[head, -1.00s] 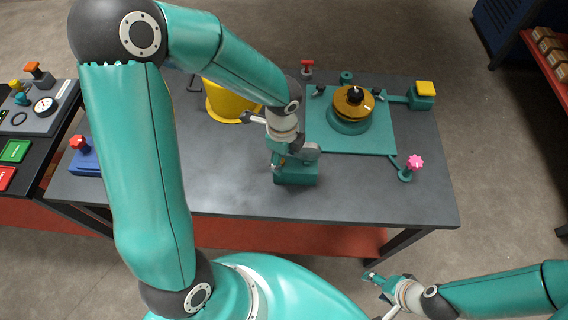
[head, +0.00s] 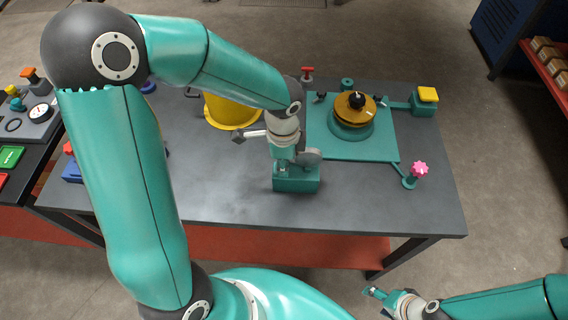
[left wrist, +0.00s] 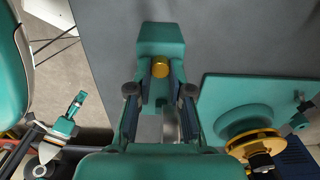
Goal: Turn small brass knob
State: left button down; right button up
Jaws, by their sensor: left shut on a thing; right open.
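The small brass knob (left wrist: 160,69) sits on a teal block (left wrist: 162,40) in the left wrist view. In the head view the teal block (head: 296,180) stands near the table's front edge, and my gripper hides the knob. My left gripper (head: 284,166) points down over the block. In the left wrist view its fingers (left wrist: 161,76) lie on either side of the knob and are shut on it. My right gripper (head: 374,294) is open and empty, off the table at its front right.
Right of the block lies a teal plate (head: 345,149) with a brass dial (head: 352,108). A pink knob (head: 419,168), a yellow button (head: 428,94) and a red handle (head: 307,72) stand around it. A yellow bucket (head: 225,112) stands behind my left forearm. The front table strip is clear.

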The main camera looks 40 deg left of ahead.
pick_arm(q)
jog(key=shift+s+m+p, duration=0.25)
jog(key=shift+m+p, duration=0.25)
jog(key=shift+m, duration=0.2)
jog(key=m+p, duration=0.2)
jog(key=m, duration=0.1)
jog(key=m+p, duration=0.2)
jog(key=m, duration=0.2)
jog(key=m+p, duration=0.3)
jog(key=m, duration=0.1)
jog(key=shift+s+r, duration=0.1)
jog(key=shift+s, duration=0.25)
jog(key=shift+f+m+p, duration=0.2)
jog(key=shift+m+p, duration=0.25)
jog(key=shift+m, duration=0.65)
jog(key=c, duration=1.3)
grip_release()
jog(key=shift+f, duration=0.15)
jog(key=o, duration=0.4)
jog(key=shift+s, duration=0.1)
jog(key=shift+o, duration=0.2)
